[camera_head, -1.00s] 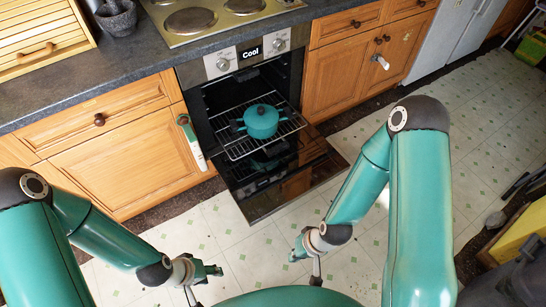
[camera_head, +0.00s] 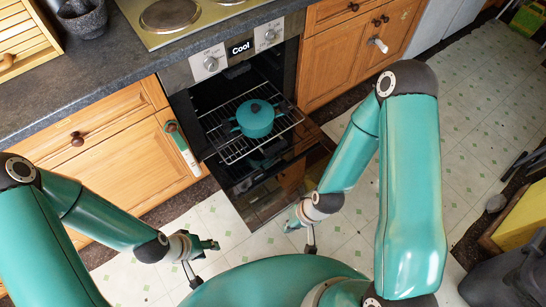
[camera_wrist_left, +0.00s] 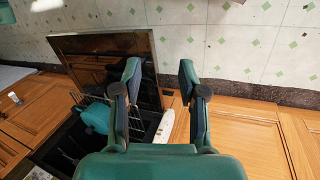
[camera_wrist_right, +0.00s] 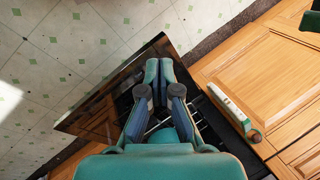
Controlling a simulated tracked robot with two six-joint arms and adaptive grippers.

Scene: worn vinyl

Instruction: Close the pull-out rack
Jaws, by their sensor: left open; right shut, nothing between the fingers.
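The wire rack (camera_head: 232,154) is pulled part way out of the open oven, over its lowered door (camera_head: 260,206). A teal lidded pot (camera_head: 255,122) stands upright on the rack. My left gripper (camera_head: 214,244) is open and empty, in front of and below the rack, apart from it. In the left wrist view the pot (camera_wrist_left: 97,117) shows left of the fingers. My right gripper (camera_head: 289,227) is shut and empty, also short of the rack and apart from it. In the right wrist view my fingers partly hide the pot (camera_wrist_right: 166,137) and rack.
Wooden cabinets (camera_head: 122,155) flank the oven, and a cooktop (camera_head: 180,18) lies above it. A white and green object with a brown end (camera_head: 183,148) is at the left cabinet's edge. A yellow box (camera_head: 522,220) stands at right. The floor by the door is clear.

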